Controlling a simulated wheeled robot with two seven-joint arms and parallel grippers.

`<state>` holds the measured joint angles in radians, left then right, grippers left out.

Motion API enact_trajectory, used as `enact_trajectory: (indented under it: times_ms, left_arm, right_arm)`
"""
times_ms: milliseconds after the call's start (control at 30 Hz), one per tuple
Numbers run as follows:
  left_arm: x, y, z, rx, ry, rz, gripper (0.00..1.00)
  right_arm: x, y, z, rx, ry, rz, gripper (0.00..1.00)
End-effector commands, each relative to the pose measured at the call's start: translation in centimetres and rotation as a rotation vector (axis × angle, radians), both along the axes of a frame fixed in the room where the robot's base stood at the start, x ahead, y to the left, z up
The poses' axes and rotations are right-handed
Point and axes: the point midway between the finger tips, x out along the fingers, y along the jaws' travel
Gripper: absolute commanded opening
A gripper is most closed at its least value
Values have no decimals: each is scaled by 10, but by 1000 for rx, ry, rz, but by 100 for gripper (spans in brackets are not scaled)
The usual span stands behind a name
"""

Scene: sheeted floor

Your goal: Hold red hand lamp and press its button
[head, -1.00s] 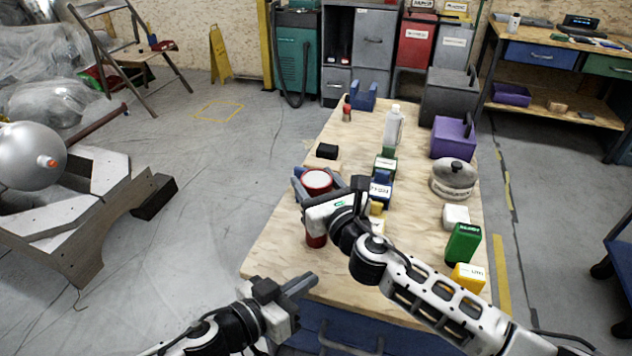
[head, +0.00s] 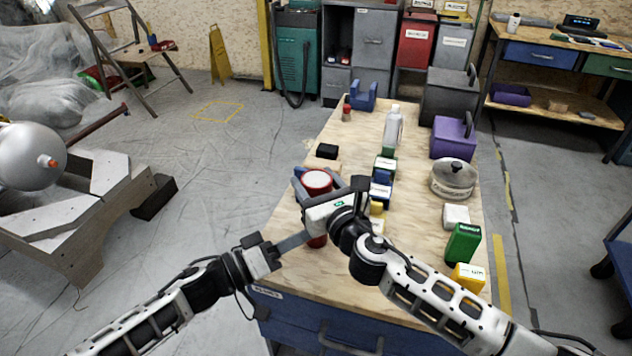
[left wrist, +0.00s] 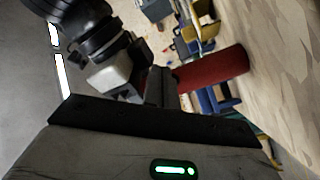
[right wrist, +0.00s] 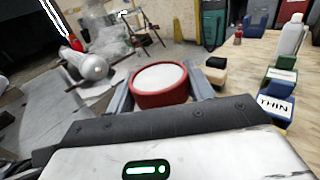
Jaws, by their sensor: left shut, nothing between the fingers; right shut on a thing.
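The red hand lamp (head: 317,181) has a round white face pointing up, near the left edge of the wooden table. My right gripper (head: 322,183) is shut on it, one finger on each side, as the right wrist view shows with the lamp (right wrist: 160,86) between the fingers. My left gripper (head: 305,237) is shut and empty, its fingertips close beside the lamp's lower body. In the left wrist view the red lamp body (left wrist: 215,68) lies just beyond the left fingertips (left wrist: 162,80). I cannot tell whether they touch. No button can be made out.
The wooden table (head: 285,262) holds a black box (head: 327,151), a white bottle (head: 394,125), a round grey tin (head: 453,180), a purple box (head: 453,138) and green (head: 463,243) and yellow (head: 468,277) containers at right. The table's front left corner is bare.

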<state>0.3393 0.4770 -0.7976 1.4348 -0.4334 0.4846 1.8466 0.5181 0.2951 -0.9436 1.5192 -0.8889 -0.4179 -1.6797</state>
Motion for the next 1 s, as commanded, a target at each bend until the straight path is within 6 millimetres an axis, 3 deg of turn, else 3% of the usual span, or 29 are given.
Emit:
enact_trajectory:
  times_ms: [267, 1000]
  left_arm:
    - [17, -4, 0, 1, 0, 1, 0]
    - [18, -4, 0, 1, 0, 1, 0]
  right_arm:
    - [0, 0, -1, -1, 2, 0, 26]
    - [0, 0, -1, -1, 2, 0, 26]
